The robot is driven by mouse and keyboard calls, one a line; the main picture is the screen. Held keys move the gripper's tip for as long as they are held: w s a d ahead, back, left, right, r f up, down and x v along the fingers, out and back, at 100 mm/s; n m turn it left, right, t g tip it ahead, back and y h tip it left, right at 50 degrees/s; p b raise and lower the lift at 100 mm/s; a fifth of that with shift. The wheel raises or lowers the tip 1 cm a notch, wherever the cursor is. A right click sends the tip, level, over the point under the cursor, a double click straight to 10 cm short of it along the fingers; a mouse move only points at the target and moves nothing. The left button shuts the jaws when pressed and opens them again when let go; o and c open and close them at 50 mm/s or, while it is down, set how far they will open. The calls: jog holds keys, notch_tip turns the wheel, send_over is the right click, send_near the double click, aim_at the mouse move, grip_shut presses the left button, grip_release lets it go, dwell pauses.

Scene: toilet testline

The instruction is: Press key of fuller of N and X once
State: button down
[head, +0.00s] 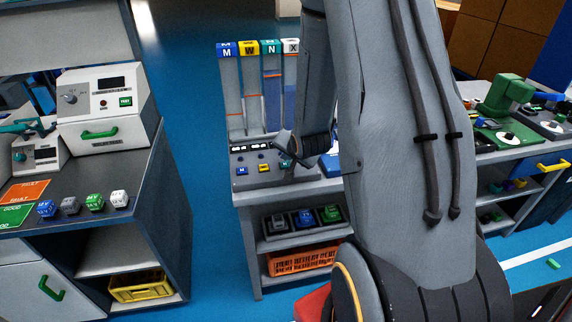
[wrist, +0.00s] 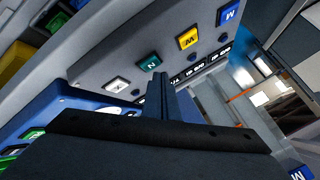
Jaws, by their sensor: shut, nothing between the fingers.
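The N tube (head: 271,90) has a teal label and an orange line high up. The X tube (head: 290,72) has a white label and an orange line higher still; my arm partly covers it. Whether these lines mark the fill is unclear. The teal N key (head: 285,163) shows on the sloped panel, and also in the wrist view (wrist: 150,63). The white X key (wrist: 117,85) shows beside it in the wrist view; in the head view it is hidden. My gripper (head: 284,147) is shut and empty, its tips (wrist: 160,85) close to the panel near the N key; contact cannot be told.
The yellow W key (wrist: 187,38) and blue M key (wrist: 229,13) share the panel (head: 270,179). The M tube (head: 230,92) and W tube (head: 251,88) stand left of N. A bench with a white tester (head: 105,105) is at left. Blue floor lies between.

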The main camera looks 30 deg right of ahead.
aim_at(286, 166)
jog(key=shift+f, duration=0.1)
dwell(0.3)
jog(key=shift+f, duration=0.35)
jog(key=shift+f+b, duration=0.35)
jog(key=shift+b, duration=0.05)
dwell(0.5)
jog(key=shift+r, duration=0.15)
jog(key=shift+r+p, duration=0.65)
jog(key=shift+p, duration=0.05)
jog(key=shift+r, duration=0.1)
notch_tip(286, 166, up, 5)
jog(key=p, duration=0.4)
dwell(0.9)
